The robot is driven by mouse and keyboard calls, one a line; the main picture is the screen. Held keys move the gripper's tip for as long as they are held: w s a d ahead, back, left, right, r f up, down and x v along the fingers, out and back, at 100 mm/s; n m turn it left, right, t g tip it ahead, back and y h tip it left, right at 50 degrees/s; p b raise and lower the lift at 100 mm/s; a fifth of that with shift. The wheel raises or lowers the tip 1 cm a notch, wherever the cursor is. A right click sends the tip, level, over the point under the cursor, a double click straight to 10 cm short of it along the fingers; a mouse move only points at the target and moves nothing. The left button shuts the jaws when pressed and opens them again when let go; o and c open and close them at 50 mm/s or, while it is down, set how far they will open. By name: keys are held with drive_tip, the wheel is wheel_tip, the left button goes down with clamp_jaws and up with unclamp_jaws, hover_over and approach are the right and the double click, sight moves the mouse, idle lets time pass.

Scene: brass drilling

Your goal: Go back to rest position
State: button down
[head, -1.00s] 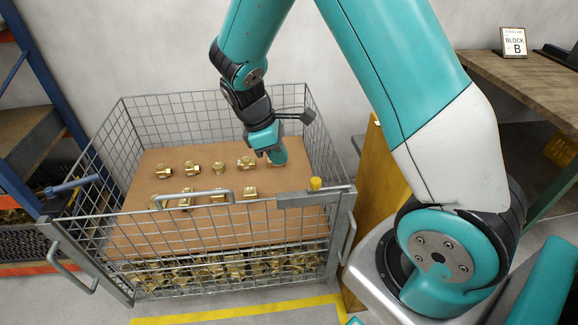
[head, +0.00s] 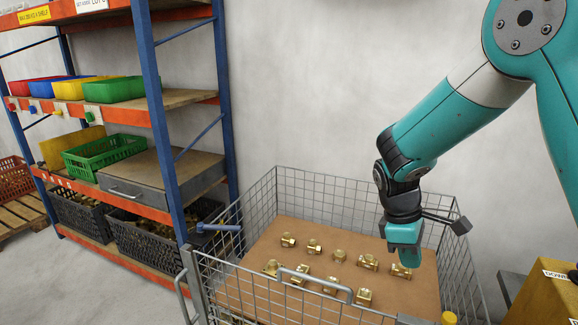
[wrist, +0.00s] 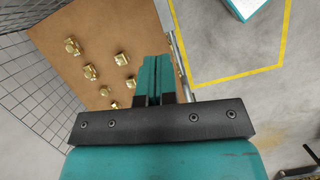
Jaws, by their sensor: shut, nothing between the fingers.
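My gripper (head: 404,258) hangs over the right part of the wire cage, above the brown board (head: 262,250) inside it. In the wrist view its two teal fingers (wrist: 158,62) are pressed together with nothing between them. A brass fitting (head: 401,271) sits on the board just below the gripper in the head view, with a small gap between them. More brass fittings (head: 338,256) stand in two rows to its left. Several fittings (wrist: 90,72) also show in the wrist view, left of the fingers.
The wire cage (head: 335,195) has mesh walls close around the arm and a handle bar (head: 315,284) at the front. A blue-and-orange shelf rack (head: 150,90) with bins stands left. A yellow box (head: 545,295) is at right. The floor past the cage shows yellow lines (wrist: 235,78).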

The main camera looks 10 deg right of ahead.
drive_tip(key=s+a+r+m+t+y+p, duration=0.1)
drive_tip(key=s+a+r+y+p, duration=0.1)
drive_tip(key=s+a+r, duration=0.5)
drive_tip(key=s+a+r+m+t+y+p, duration=0.1)
drive_tip(key=s+a+r+y+p, duration=0.2)
drive_tip(key=s+a+r+y, duration=0.2)
drive_tip(key=s+a+r, duration=0.3)
drive_tip(key=s+r, duration=0.3)
drive_tip(key=s, duration=0.1)
drive_tip(key=shift+s+r+m, duration=0.4)
drive_tip(key=shift+a, duration=0.1)
